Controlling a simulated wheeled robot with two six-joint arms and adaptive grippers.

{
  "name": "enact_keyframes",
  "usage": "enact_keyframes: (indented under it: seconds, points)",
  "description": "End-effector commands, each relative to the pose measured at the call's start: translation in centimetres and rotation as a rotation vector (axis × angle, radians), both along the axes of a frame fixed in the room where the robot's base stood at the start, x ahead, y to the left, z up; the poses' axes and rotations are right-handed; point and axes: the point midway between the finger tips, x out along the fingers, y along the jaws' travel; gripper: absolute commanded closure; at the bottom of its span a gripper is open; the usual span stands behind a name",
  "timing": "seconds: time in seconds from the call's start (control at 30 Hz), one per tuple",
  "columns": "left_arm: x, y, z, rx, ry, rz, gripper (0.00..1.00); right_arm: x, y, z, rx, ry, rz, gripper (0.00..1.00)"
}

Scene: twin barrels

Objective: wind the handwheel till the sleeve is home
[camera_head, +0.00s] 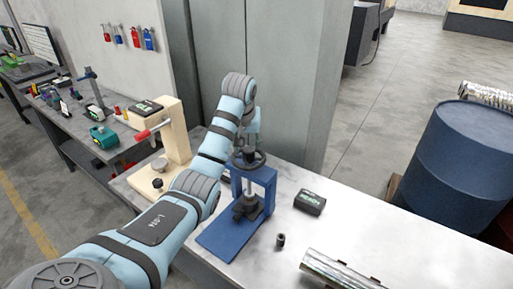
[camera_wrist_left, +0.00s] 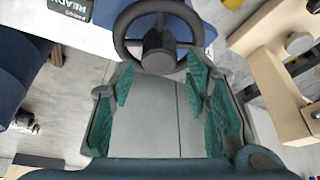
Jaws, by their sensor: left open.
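The dark handwheel (camera_head: 262,161) tops a small blue press (camera_head: 268,190) on the bench. In the left wrist view, the handwheel's hub (camera_wrist_left: 158,50) and ring lie just beyond my fingertips. My left gripper (camera_wrist_left: 158,82) is open, its two green-padded fingers apart with nothing between them. In the head view, my left gripper (camera_head: 253,122) is above the wheel, partly hidden by my arm. A pale screw runs down from the wheel to a dark block (camera_head: 246,208) in the press. I cannot tell which part is the sleeve or how far down it sits. My right gripper is out of view.
A small dark cylinder (camera_head: 281,240) and a black box (camera_head: 309,202) stand right of the press. A shiny roll (camera_head: 342,272) lies at the front. A beige stand (camera_head: 174,130) with a red handle is left. A blue barrel (camera_head: 460,155) stands beyond the bench.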

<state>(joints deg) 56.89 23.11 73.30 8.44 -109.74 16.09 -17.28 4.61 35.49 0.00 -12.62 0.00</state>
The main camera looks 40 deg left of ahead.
Motion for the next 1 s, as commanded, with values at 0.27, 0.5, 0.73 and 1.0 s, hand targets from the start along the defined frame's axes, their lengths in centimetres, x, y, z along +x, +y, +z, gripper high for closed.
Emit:
enact_keyframes:
  seconds: [0.27,0.5,0.73,1.0]
  points:
    - [0.1,1.0,-3.0,0.0,0.001,0.008,0.57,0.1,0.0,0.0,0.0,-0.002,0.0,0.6]
    - [0.3,1.0,-3.5,0.0,0.0,0.006,0.57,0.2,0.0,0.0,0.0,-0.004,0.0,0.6]
    - [0.3,0.9,-3.5,0.0,0.0,0.005,0.81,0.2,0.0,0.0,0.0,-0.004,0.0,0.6]
    - [0.2,1.0,-3.5,-0.001,-0.001,-0.002,0.94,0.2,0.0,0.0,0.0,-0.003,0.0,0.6]
